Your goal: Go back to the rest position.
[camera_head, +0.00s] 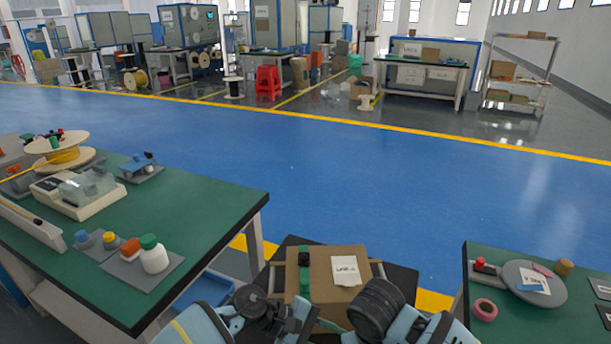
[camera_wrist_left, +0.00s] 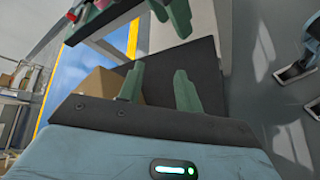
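My left gripper shows in the left wrist view (camera_wrist_left: 159,80). Its two green fingers are apart with nothing between them. In the head view both my forearms come in at the bottom edge, folded close to my body. Green finger-like parts (camera_head: 304,270) show there in front of the cardboard box, but I cannot make out their gap. Two green finger-like shapes at the top of the left wrist view (camera_wrist_left: 172,15) look like my right gripper, cut by the frame edge. Whether it is open or shut is unclear.
A cardboard box (camera_head: 335,268) with a white label stands close in front of me. A green-topped table (camera_head: 210,215) with spool, scale and bottles is on the left. Another green table (camera_head: 560,318) with a grey disc is on the right. The blue floor (camera_head: 330,170) beyond is clear.

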